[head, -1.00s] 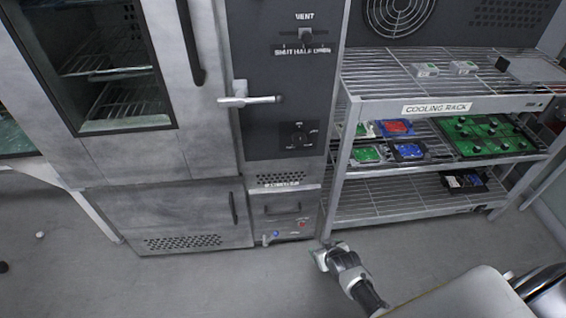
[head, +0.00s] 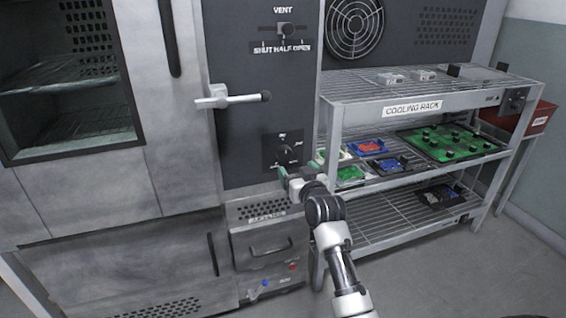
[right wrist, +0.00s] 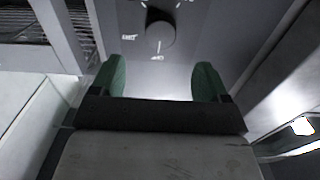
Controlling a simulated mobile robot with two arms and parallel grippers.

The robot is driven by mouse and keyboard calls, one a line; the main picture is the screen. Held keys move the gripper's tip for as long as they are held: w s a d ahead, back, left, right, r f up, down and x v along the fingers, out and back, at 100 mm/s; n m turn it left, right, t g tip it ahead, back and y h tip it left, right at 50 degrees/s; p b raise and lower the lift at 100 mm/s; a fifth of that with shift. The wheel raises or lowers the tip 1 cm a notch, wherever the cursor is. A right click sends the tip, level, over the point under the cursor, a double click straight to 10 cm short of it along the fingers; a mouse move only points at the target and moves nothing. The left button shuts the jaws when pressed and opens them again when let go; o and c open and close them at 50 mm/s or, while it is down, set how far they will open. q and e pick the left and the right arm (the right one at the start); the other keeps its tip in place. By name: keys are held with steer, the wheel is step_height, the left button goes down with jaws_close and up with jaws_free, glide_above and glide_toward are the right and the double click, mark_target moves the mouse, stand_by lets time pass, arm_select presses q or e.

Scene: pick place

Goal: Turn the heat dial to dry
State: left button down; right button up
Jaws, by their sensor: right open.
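The heat dial (head: 284,151) is a round black knob on the dark control panel, below the lever handle. It also shows at the top of the right wrist view (right wrist: 160,28), with a pale mark on its face and white labels around it. The labels are too small to read surely. My right gripper (head: 287,183) is just below the dial in the head view. In the right wrist view its two green fingertips (right wrist: 160,78) are spread wide, with nothing between them. The dial lies beyond the fingertips, apart from them. My left gripper is not in view.
A lever handle (head: 232,98) sticks out above the dial. A vent slider (head: 285,30) is higher up. The cooling rack (head: 335,130) with circuit boards stands close on the right. A lower unit (head: 268,245) with a handle and small knobs is below the panel.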

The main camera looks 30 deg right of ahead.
mark_target(286, 156)
steer(key=b+x, duration=0.1)
steer(key=x, duration=0.7)
steer(key=shift+w+f+b, duration=0.1)
steer(key=shift+b, duration=0.25)
steer(key=shift+w, duration=0.4)
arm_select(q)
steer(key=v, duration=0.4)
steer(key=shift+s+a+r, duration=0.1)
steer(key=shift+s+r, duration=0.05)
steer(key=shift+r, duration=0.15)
arm_select(e)
steer(key=c, duration=0.9)
